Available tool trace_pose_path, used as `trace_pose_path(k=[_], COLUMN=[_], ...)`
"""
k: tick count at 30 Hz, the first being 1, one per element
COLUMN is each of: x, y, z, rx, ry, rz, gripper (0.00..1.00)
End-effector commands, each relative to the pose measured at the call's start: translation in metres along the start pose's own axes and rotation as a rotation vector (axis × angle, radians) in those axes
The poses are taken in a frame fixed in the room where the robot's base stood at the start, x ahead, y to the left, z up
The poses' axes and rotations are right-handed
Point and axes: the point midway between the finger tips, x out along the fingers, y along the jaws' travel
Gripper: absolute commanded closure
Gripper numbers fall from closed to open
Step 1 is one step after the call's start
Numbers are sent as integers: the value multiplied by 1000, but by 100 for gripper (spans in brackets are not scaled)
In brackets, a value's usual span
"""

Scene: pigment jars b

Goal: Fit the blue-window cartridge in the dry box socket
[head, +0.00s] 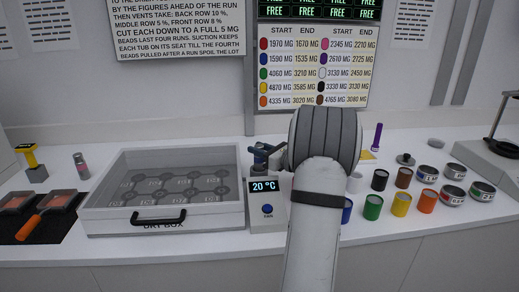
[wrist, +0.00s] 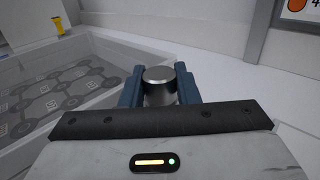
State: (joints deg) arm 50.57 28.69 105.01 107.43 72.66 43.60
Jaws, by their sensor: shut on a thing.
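My gripper (head: 265,155) is at the back right corner of the dry box (head: 160,221), above its control panel. In the wrist view the two blue fingers of my gripper (wrist: 160,88) are shut on a metal-topped grey cylinder (wrist: 159,75). No blue window shows on it from this side, so I cannot tell whether it is the blue-window cartridge. The socket is not visible; my gripper and arm cover the area behind the panel. I cannot tell whether the cylinder touches anything below. The panel (head: 267,217) reads 20 °C and has a blue button.
A small grey cylinder with a pink band (head: 81,166) stands left of the box. Several coloured jars (head: 401,204) crowd the counter right of my arm.

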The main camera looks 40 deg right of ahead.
Motion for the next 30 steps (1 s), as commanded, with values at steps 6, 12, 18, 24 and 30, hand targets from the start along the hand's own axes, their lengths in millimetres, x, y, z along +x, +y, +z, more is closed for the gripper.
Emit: trace_pose_path(k=[6,12,18,24,30], x=[0,0,0,0,0], y=[0,0,0,0,0], z=[-6,-11,-16,-21,-21], rx=[0,0,-1,-1,0], ry=[0,0,0,0,0], rz=[0,0,0,0,0], gripper=[96,96,96,96,58])
